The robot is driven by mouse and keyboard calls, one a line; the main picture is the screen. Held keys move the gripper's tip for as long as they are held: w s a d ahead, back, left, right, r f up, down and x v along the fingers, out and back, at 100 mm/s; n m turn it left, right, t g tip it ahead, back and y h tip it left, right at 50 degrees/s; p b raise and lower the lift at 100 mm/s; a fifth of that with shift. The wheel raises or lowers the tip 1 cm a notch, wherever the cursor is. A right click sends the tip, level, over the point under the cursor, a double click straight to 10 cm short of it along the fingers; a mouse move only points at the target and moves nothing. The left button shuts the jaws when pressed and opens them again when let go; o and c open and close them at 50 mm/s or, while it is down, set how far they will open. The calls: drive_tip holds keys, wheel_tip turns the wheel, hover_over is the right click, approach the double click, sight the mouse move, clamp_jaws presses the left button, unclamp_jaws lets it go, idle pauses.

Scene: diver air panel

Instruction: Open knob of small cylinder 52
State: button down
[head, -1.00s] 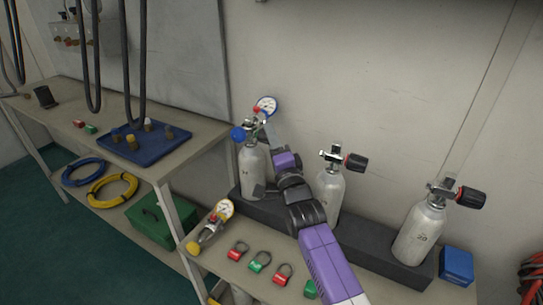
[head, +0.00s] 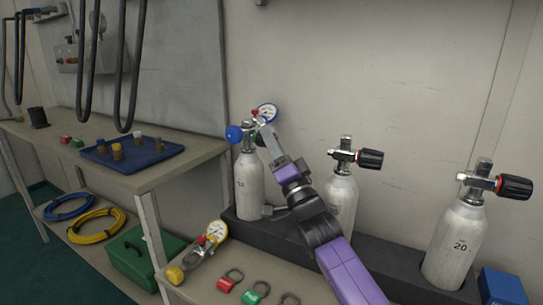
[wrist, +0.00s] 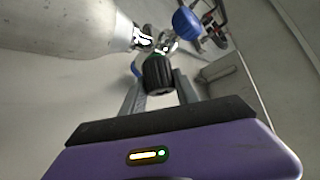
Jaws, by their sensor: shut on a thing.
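The small cylinder (head: 249,188) at the left of the rack is pale grey and upright; its number is too small to read surely, but it looks like 52. Its valve carries a blue knob (head: 234,133) on the left and a regulator with a round gauge (head: 267,113). My gripper (head: 266,133) reaches the right side of this valve. In the wrist view, my gripper (wrist: 158,84) is shut on a black ribbed knob (wrist: 157,74) beside the cylinder (wrist: 65,25). In the head view that knob is hidden behind my fingers.
Two other cylinders, one in the middle (head: 340,200) and one marked 20 (head: 459,245), stand in the dark rack (head: 400,273) with black-and-red knobs. A loose regulator with gauge (head: 205,250) and several tags lie in front. A blue box (head: 502,287) stands at right.

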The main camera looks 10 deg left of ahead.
drive_tip(key=shift+n+y+b, duration=0.3)
drive_tip(key=shift+n+b, duration=0.1)
drive_tip(key=shift+b, duration=0.05)
drive_tip(key=c, duration=0.9)
unclamp_jaws()
drive_tip(key=shift+r, duration=0.1)
wheel_tip(320, 180, up, 20)
drive_tip(key=p, duration=0.5)
